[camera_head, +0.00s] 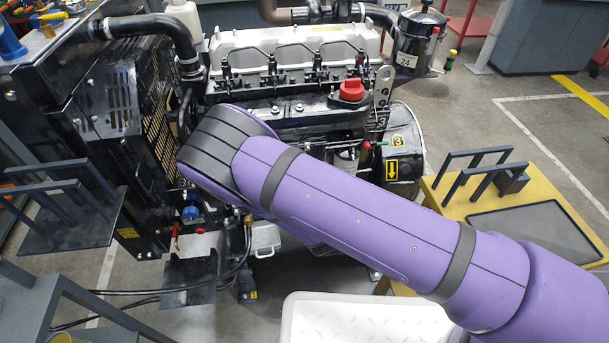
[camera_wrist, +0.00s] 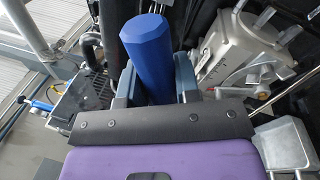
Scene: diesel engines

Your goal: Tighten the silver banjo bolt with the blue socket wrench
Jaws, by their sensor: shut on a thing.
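A thick blue handle, which looks like the blue socket wrench (camera_wrist: 148,50), stands between the fingers of my gripper (camera_wrist: 156,82) in the wrist view. The fingers are shut on it from both sides. Its far end points up and slightly left in that picture, and its socket end is hidden.
A black rack (camera_head: 70,215) stands at the left. A yellow table (camera_head: 440,193) with a dark tray (camera_head: 535,230) stands at the right. A white textured platform (camera_head: 360,318) lies below my arm.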

